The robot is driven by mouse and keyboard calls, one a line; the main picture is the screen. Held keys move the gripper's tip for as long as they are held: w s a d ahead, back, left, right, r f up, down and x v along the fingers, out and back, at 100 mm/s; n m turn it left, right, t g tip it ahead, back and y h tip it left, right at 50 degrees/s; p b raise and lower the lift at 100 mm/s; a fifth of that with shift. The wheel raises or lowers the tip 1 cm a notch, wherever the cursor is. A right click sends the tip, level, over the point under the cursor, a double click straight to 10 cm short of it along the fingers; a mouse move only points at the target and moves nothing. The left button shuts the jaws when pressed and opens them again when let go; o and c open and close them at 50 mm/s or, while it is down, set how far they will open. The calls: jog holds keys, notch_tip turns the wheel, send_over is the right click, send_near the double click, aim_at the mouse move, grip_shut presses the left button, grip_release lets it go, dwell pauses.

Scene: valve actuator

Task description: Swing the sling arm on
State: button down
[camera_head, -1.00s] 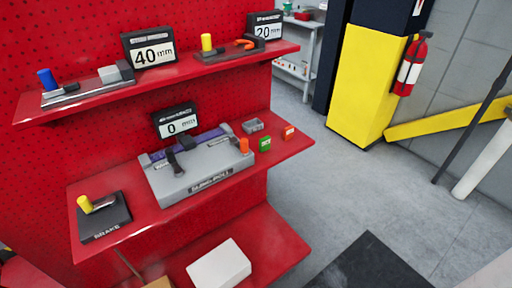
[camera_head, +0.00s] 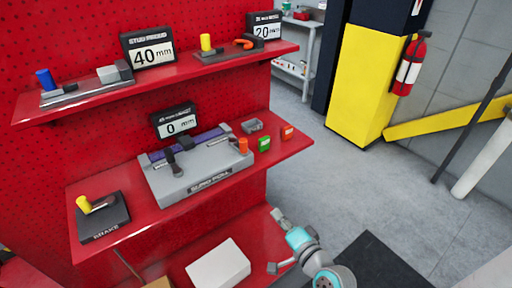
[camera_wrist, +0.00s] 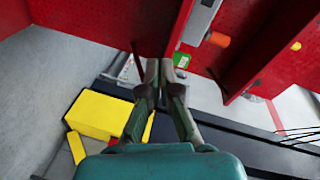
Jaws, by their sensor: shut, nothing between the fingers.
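The grey unit (camera_head: 172,184) with a lettered front plate stands on the middle red shelf in the head view. I cannot tell which part is the sling arm. The unit's edge (camera_wrist: 199,20) and an orange knob (camera_wrist: 218,39) also show in the wrist view. My gripper (camera_wrist: 160,66) is shut and empty in the wrist view, apart from the unit. My arm is low right of the shelves in the head view.
A 0 mm display (camera_head: 175,121) stands behind the unit. A brake box (camera_head: 103,219) with a yellow-handled lever is at left. Open floor (camera_head: 335,195) lies right.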

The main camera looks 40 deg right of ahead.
jog(key=w+d+r+m+t+y, duration=0.1)
jog(key=w+d+r+m, duration=0.1)
jog(key=w+d+r, duration=0.4)
jog(key=d+r, duration=0.3)
jog(key=r, duration=0.2)
jog(key=shift+w+t+y, duration=0.3)
jog(key=shift+w+t, duration=0.1)
jog(key=w, duration=1)
jog(key=shift+d, duration=0.25)
jog(key=shift+w+a, duration=0.2)
jog(key=shift+a, duration=0.4)
jog(key=shift+w+a, duration=0.15)
jog(key=shift+a, duration=0.4)
jog(key=shift+w+a, duration=0.2)
jog(key=shift+a, duration=0.55)
